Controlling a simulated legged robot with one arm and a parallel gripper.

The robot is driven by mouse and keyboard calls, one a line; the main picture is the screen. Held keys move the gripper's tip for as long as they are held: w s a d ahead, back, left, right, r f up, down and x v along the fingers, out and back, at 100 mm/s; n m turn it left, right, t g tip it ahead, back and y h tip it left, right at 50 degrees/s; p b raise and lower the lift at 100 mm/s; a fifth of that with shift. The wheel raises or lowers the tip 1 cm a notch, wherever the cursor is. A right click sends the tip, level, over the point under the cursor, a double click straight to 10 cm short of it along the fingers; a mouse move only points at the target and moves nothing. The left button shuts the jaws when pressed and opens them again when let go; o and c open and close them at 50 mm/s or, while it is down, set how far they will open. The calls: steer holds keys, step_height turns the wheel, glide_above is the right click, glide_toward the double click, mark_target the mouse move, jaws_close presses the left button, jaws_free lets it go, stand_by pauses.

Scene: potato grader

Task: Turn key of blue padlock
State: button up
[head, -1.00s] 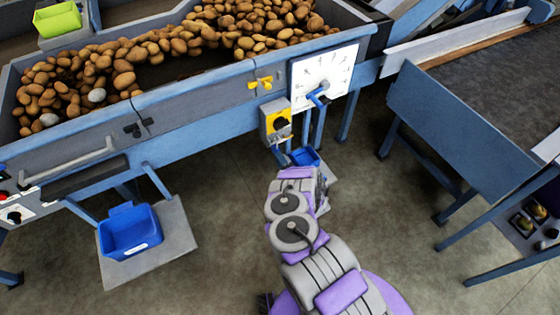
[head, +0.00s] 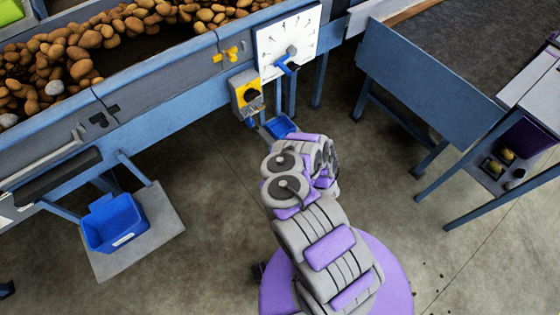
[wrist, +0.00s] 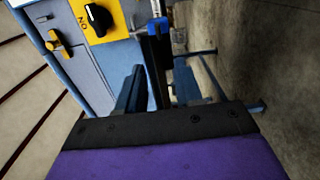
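The blue padlock (wrist: 159,27) shows near the top middle of the wrist view, right of the yellow switch box. A grey part stands above its body. In the head view, a small blue-grey shape under the box (head: 250,121) appears to be this padlock. Its key cannot be made out. My gripper (wrist: 160,72) points towards the padlock, with two dark fingers apart and no object visibly held. A dark upright shows between the fingers, below the padlock in the picture; I cannot tell if anything touches it. In the head view my arm's own links hide the fingers.
The yellow switch box (head: 246,92) with a black knob is on the grader's side. A white dial (head: 287,42) with a blue-handled lever is beside it. Open floor surrounds my base.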

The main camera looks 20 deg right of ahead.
steer(key=shift+v, duration=2.05)
steer(key=shift+w+a, duration=0.1)
